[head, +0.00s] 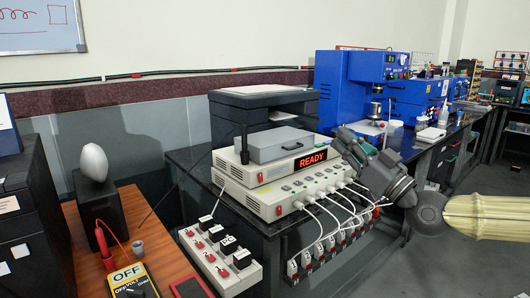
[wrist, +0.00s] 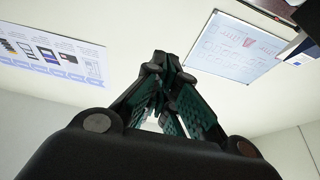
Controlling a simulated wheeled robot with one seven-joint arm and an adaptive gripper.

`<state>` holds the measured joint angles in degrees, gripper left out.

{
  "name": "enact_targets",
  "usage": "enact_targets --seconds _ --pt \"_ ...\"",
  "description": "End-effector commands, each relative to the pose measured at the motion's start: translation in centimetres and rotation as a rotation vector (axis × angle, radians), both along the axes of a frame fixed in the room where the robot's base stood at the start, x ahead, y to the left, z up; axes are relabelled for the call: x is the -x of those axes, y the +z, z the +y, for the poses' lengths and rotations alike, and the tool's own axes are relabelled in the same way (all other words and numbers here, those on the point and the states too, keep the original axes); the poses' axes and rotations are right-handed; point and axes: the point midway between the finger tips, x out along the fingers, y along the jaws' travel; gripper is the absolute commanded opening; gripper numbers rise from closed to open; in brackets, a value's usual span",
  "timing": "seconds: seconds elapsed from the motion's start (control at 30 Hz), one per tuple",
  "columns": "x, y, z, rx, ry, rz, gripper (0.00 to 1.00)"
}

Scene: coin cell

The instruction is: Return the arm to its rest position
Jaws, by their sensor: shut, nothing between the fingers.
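My arm reaches in from the right edge of the head view, with a pale ribbed sleeve and dark grey links. It ends in my gripper (head: 343,138), which is above the bench beside the instrument with a red READY display (head: 311,159). In the wrist view my gripper (wrist: 165,62) has its dark green padded fingers drawn together at the tips. It is shut with nothing between the fingers. Behind it the wrist view shows a pale surface, a whiteboard (wrist: 235,48) and a poster (wrist: 52,55).
White cables (head: 330,210) run from the instrument stack to several small holders on the bench front. A blue machine (head: 345,85) stands behind my gripper. Grey floor is open at lower right.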

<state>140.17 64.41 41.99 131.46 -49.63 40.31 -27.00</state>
Motion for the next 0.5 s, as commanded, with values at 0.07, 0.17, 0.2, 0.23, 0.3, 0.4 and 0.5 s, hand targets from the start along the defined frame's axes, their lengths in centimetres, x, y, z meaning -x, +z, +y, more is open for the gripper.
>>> enact_targets --seconds 0.07,0.17,0.2,0.23,0.3,0.4,0.5 --pt "-0.2 -1.5 0.7 0.006 0.009 0.029 0.00" --pt "-0.5 -3.2 1.2 0.010 0.015 0.066 0.00" --pt "-0.6 -3.9 1.4 0.011 0.018 0.082 0.00" --pt "-0.6 -4.5 1.6 0.013 0.020 0.095 0.00" --pt "-0.8 -6.0 2.1 0.018 0.027 0.127 0.00" --pt "-1.0 -8.4 3.1 0.023 0.038 0.179 0.00" --pt "-1.2 -11.3 4.1 0.032 0.050 0.240 0.00"
